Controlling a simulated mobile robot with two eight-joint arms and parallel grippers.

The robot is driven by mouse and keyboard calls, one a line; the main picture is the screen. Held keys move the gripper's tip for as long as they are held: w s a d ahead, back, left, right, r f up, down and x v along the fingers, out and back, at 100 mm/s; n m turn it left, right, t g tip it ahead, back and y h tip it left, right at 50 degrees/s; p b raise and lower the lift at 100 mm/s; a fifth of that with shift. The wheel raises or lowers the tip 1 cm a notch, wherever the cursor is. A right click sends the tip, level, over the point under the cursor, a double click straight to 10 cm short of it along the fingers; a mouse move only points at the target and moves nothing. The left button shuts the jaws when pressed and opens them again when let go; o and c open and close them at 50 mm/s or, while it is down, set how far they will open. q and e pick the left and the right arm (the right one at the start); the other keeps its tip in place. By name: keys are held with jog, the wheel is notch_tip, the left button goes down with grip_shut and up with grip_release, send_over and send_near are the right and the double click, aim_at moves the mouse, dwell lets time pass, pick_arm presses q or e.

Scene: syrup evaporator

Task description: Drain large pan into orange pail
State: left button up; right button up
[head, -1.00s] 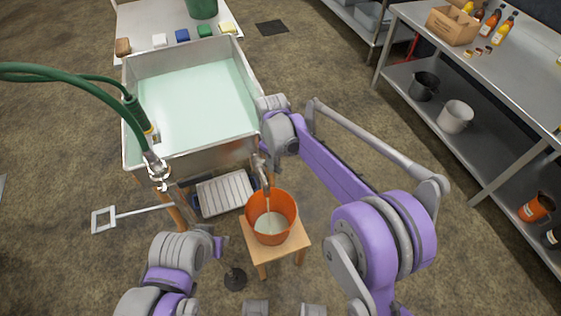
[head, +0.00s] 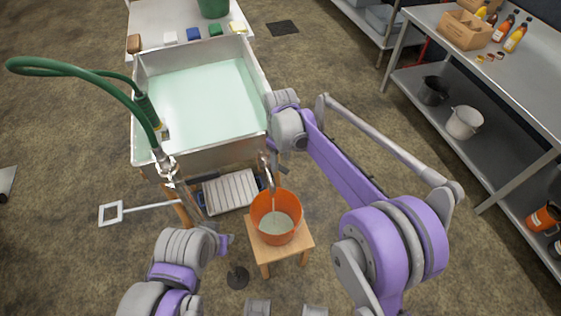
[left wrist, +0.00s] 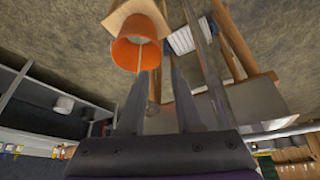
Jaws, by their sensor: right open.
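The large pan (head: 262,75) is a metal tub of pale green liquid, standing on legs. From the spout (head: 265,160) at its front right corner, a thin stream runs down into the orange pail (head: 270,235). The pail holds some pale liquid and stands on a small wooden stool (head: 297,248); it also shows upside down in the left wrist view (left wrist: 134,54). My right gripper (head: 272,166) is open close beside the spout, partly hidden by its wrist; I cannot tell whether it touches.
A green hose (head: 95,75) arches over the pan's left side. A white slatted box (head: 230,191) lies under the pan's front. A metal table (head: 470,75) with bottles and a cardboard box stands right, with buckets on its lower shelf. Floor between pail and table is clear.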

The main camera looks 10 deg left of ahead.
aim_at(280, 167)
notch_tip(280, 167, up, 9)
jog(key=shift+p, duration=0.4)
